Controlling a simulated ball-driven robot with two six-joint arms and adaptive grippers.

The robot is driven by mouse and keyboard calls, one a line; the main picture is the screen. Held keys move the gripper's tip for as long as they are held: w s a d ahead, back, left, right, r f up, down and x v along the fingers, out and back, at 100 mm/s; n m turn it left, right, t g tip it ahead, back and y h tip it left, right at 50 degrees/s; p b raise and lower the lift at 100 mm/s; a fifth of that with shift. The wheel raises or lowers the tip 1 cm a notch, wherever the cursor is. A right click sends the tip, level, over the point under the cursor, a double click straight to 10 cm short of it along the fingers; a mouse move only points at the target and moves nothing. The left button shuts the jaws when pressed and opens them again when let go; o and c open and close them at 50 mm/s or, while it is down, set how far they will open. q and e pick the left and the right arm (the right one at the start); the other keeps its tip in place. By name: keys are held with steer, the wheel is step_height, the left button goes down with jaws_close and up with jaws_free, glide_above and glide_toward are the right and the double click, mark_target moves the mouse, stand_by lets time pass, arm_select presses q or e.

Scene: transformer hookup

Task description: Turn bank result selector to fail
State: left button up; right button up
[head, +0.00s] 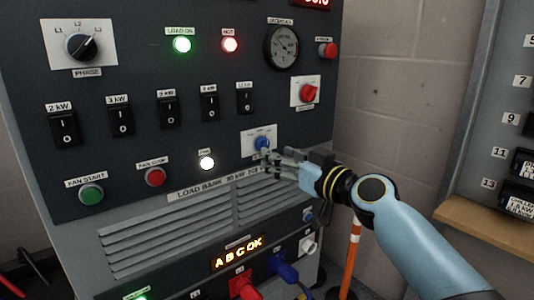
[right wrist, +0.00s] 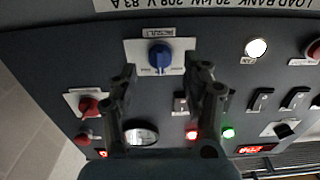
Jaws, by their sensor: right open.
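The selector is a blue knob (head: 262,143) on a small white plate, at the lower right of the dark load bank panel. The plate's lettering is too small to read, so I cannot tell which position it marks. My right gripper (head: 270,161) is just below and in front of the knob, fingers pointing at the panel. In the right wrist view, where the panel appears upside down, the blue knob (right wrist: 160,57) lies beyond the open fingers (right wrist: 165,80), roughly centred between them. The fingers look empty and apart from the knob. My left gripper is not in view.
A red rotary switch (head: 308,92) sits above right of the blue knob. A lit white lamp (head: 207,162) and a red fan stop button (head: 155,177) are to its left. Vent slats (head: 170,230) and cable plugs (head: 285,270) are below. An orange post (head: 352,250) stands at right.

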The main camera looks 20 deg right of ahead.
mark_target(264, 145)
steer(key=x, duration=0.5)
steer(key=shift+f, duration=0.1)
steer(key=shift+c, duration=0.3)
steer(key=shift+s, duration=0.1)
jaws_close()
